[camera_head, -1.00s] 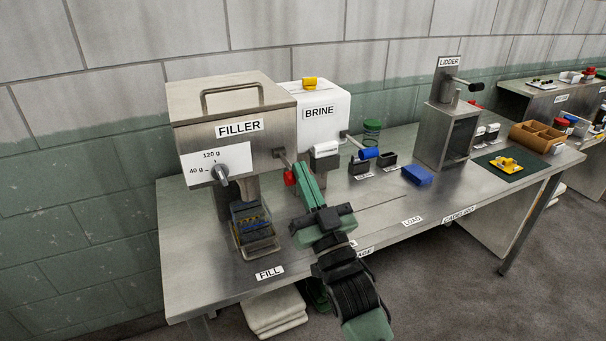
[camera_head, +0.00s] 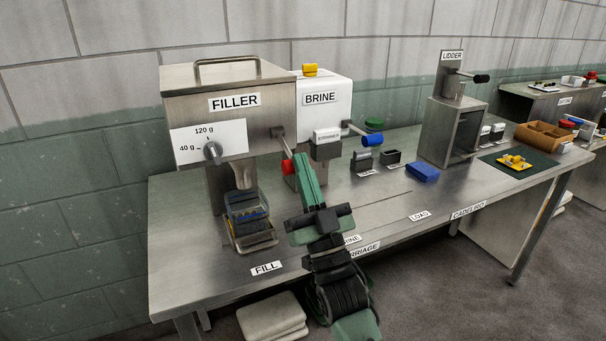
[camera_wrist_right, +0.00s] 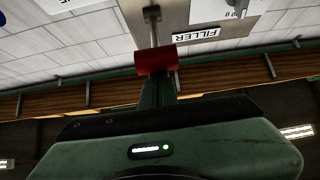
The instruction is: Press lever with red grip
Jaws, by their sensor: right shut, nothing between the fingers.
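The filler (camera_head: 228,82) is a steel box machine at the left of the bench. A lever (camera_head: 279,137) comes off its right side, and its red grip (camera_head: 287,167) hangs at the front. My right gripper (camera_head: 301,160) has its green fingers shut and empty, with the tips right beside the red grip on its right. In the right wrist view the red grip (camera_wrist_right: 156,60) lies across the tip of my fingers (camera_wrist_right: 157,92), with the lever rod (camera_wrist_right: 153,25) beyond it. I cannot tell whether they touch. My left gripper is not in view.
A clear container (camera_head: 250,236) stands under the filler. The white brine machine (camera_head: 326,100) with its blue-gripped lever (camera_head: 370,138) stands close to the right of my fingers. A blue block (camera_head: 423,172) and the lidder (camera_head: 450,130) are farther right. The front bench top is mostly clear.

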